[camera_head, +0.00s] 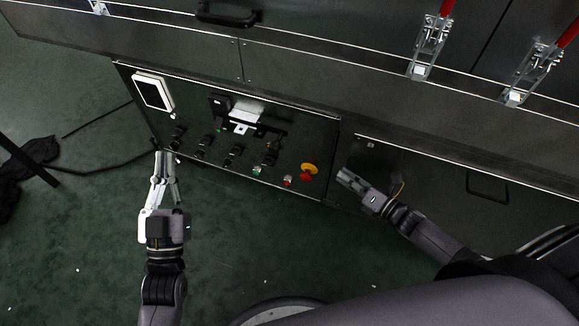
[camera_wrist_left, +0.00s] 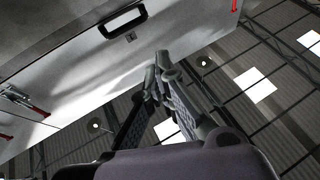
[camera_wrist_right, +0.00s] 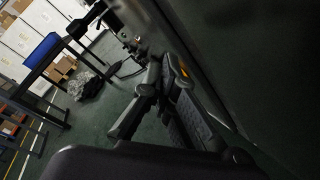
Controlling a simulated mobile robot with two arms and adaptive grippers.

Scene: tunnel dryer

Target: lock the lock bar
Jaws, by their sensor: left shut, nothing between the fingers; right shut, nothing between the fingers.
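My left gripper (camera_head: 165,157) is shut and empty, pointing at the lower left corner of the dark control panel (camera_head: 225,175) in the head view. My right gripper (camera_head: 346,175) is shut and empty, just right of the yellow and red emergency button (camera_head: 308,171). The panel carries several black rotary switches and a black bracket with a horizontal bar (camera_head: 258,122) and a white plate. I cannot tell for sure which part is the lock bar. Two latches with red handles, a left one (camera_head: 428,50) and a right one (camera_head: 533,75), sit on the machine's upper front.
A white-framed display (camera_head: 153,92) is at the panel's upper left. A black handle (camera_head: 229,14) is on the hood above. Green floor (camera_head: 90,230) is open at the left.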

